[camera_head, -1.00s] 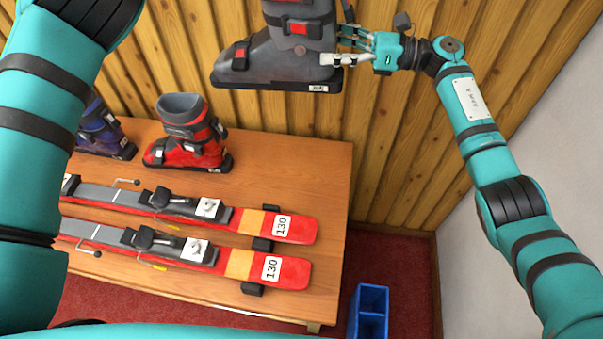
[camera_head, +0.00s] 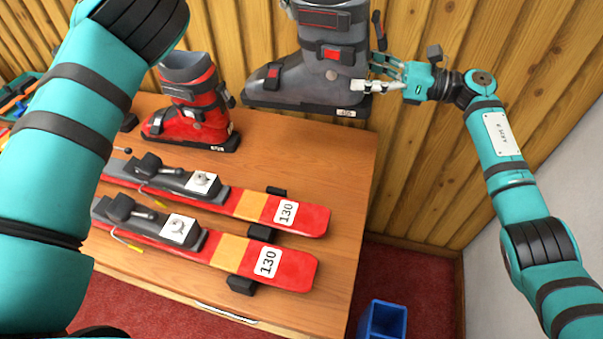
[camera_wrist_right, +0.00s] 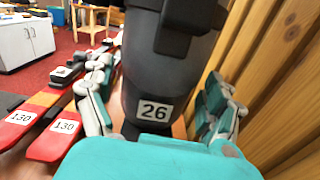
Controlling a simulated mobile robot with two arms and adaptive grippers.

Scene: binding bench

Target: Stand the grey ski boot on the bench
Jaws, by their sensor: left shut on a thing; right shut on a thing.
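The grey ski boot (camera_head: 330,72) is upright, sole down, above the back right of the wooden bench (camera_head: 300,160), with wall showing between its sole and the bench's back edge. Its top is cut off by the picture. My right gripper (camera_head: 372,87) is shut on the boot's heel from the right. In the right wrist view the boot's back (camera_wrist_right: 140,85), marked 26, sits between the two fingers (camera_wrist_right: 165,105). My left arm crosses the left side of the head view, but its gripper is out of view.
A red boot (camera_head: 195,105) stands at the back of the bench, left of the grey boot. Two red skis (camera_head: 300,217) with bindings lie across the front. The bench's back right is bare. A slatted wood wall rises behind. A blue bin (camera_head: 383,318) stands on the floor.

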